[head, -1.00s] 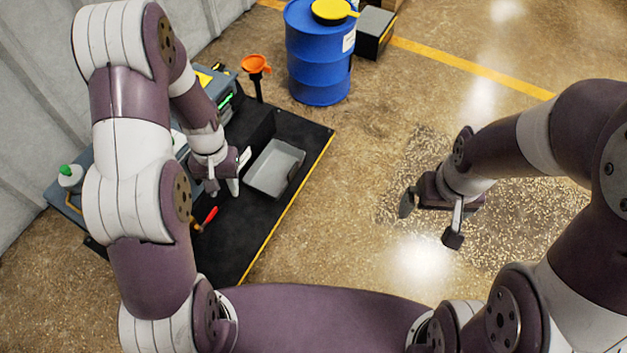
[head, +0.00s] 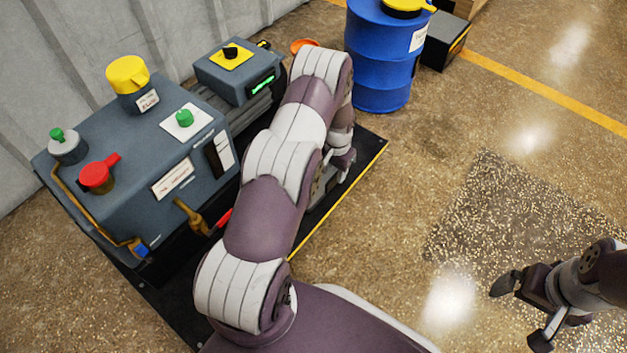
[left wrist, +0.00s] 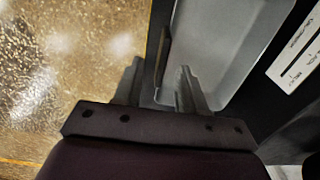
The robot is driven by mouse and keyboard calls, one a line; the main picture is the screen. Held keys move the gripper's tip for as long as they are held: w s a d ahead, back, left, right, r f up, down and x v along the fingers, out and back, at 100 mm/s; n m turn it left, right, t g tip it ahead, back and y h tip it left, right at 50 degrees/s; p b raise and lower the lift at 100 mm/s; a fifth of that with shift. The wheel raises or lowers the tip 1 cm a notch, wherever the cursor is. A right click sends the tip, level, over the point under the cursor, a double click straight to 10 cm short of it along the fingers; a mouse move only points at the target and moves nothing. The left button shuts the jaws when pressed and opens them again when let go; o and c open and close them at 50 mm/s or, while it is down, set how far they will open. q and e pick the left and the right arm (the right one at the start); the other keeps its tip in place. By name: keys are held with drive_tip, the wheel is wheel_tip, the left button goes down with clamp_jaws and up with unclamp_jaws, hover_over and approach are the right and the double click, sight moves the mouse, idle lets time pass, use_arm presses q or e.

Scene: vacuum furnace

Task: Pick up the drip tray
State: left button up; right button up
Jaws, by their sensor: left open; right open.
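The drip tray (left wrist: 225,45) is a shallow grey tray with rounded corners, seen from above in the left wrist view. My left gripper (left wrist: 160,78) is open, with one finger over the tray's inner side and the other outside its left edge. The tray's edge runs between the fingers; I cannot tell how deep they reach or whether they touch. In the head view my left arm hides most of the tray and the fingertips of the left gripper. My right gripper (head: 517,312) is open and empty above the floor at the lower right.
The tray's black platform (head: 368,160) has a yellow edge. A grey machine (head: 150,150) with yellow, red and green caps stands left of my arm. A blue drum (head: 380,60) stands behind, beside an orange funnel (head: 304,45). The floor on the right is clear.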

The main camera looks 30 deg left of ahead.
sight(333, 176)
use_arm(q)
wheel_tip(333, 176, down, 5)
drive_tip(key=b, duration=0.3)
drive_tip(key=shift+a, duration=0.15)
drive_tip(key=shift+r, duration=0.25)
clamp_jaws()
idle(0.7)
